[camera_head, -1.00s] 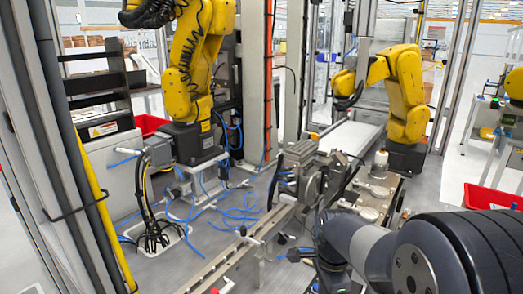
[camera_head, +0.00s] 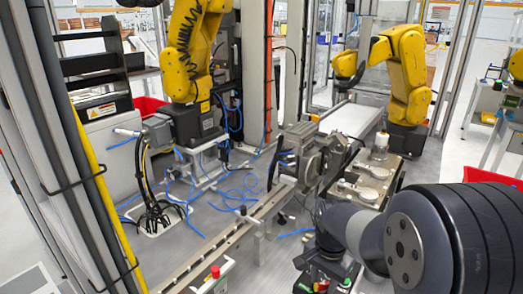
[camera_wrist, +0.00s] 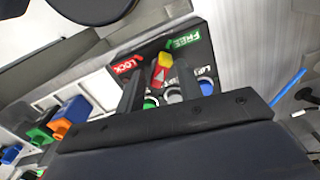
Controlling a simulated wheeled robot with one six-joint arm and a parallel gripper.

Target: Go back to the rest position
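My gripper (camera_wrist: 158,80) shows in the wrist view with its two dark fingers apart. Nothing is held between them. Beyond the fingertips is a black panel (camera_wrist: 196,46) with a red LOCK label, a green FREE label and a red-and-yellow knob (camera_wrist: 161,68). Several round buttons show below the knob, partly behind the fingers. I cannot tell whether a finger touches the panel. In the head view my dark arm reaches in from the lower right, and its gripper end is not clear.
A metal rail (camera_head: 225,240) runs through the middle, with a small box with a red button (camera_head: 214,272) at its near end. Yellow robot arms stand left (camera_head: 190,50) and right (camera_head: 408,70). Blue hoses lie on the floor plate. Orange and blue connectors (camera_wrist: 70,115) show in the wrist view.

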